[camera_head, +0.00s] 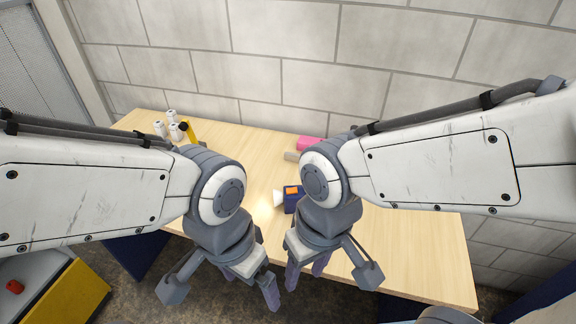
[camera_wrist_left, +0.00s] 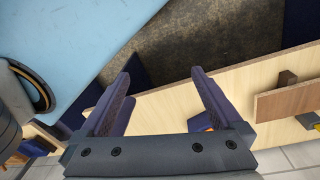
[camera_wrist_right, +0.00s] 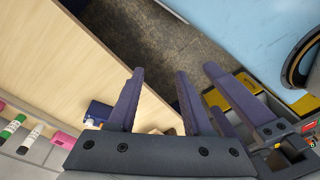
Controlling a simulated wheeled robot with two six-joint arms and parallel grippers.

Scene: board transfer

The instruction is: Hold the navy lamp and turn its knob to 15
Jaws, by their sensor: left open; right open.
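The navy lamp (camera_head: 291,203) lies on the wooden table near its front edge, with an orange patch on top and a pale cone at its left end. My right arm hides part of it. Part of its navy body also shows in the right wrist view (camera_wrist_right: 98,112), left of the fingers. No knob markings are readable. My left gripper (camera_head: 250,280) and my right gripper (camera_head: 305,268) hang close together in front of the table edge. Both are open and empty, apart from the lamp.
The wooden table (camera_head: 150,122) runs along a block wall. Several white bottles and a yellow item (camera_head: 189,131) stand at its back left. A pink block (camera_head: 308,143) lies behind the lamp. A brown wooden piece (camera_wrist_left: 290,102) shows in the left wrist view. The table's front right is clear.

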